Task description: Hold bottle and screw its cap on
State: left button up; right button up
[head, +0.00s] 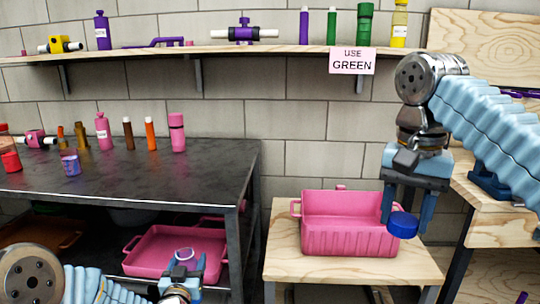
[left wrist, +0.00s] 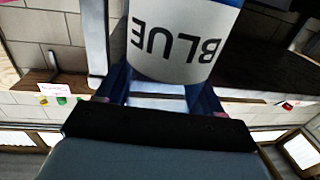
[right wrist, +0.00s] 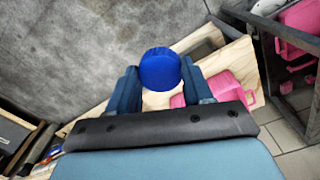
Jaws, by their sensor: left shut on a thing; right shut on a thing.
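A blue cap (head: 403,226) is held between the fingers of my right gripper (head: 407,212), which points down in front of the pink crate on the wooden table. The cap also shows between the fingertips in the right wrist view (right wrist: 160,69). My left gripper (head: 182,270) is low in the head view, shut on a bottle. In the head view only a small pale ring shows at that gripper. Cap and bottle are far apart.
A pink crate (head: 345,240) stands on a low wooden table (head: 285,262). A dark table (head: 215,158) at left holds several bottles and caps. Another pink crate (head: 150,262) sits underneath. A wall shelf (head: 280,50) carries bottles and a USE GREEN sign (head: 352,61).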

pick_arm(q)
jog(key=shift+s+d+f+h, duration=0.3)
jog(key=shift+s+d+f, duration=0.4)
jog(key=shift+d, duration=0.1)
jog(key=s+d+f+m+g+h, duration=0.2)
jog(key=s+d+f+m+h, duration=0.2)
jog(key=d+f, duration=0.3)
jog(key=s+d+f+m+g+h, duration=0.2)
jog(key=s+d+f+m+h, duration=0.2)
jog(key=d+f+h, duration=0.3)
jog(key=shift+d+f+h, duration=0.15)
jog(key=shift+d+h, duration=0.15)
jog(key=shift+d, duration=0.55)
jog(key=shift+s, duration=0.1)
pick_arm(e)
jog(key=w+a+f, duration=0.3)
jog(key=a+f, duration=0.6)
jog(key=w+a+f, duration=0.2)
jog(key=a+f, duration=0.7)
jog(key=f, duration=0.1)
jog(key=w+a+f, duration=0.3)
jog(key=a+f, duration=0.6)
jog(key=shift+w+f, duration=0.2)
jog(key=shift+w, duration=0.1)
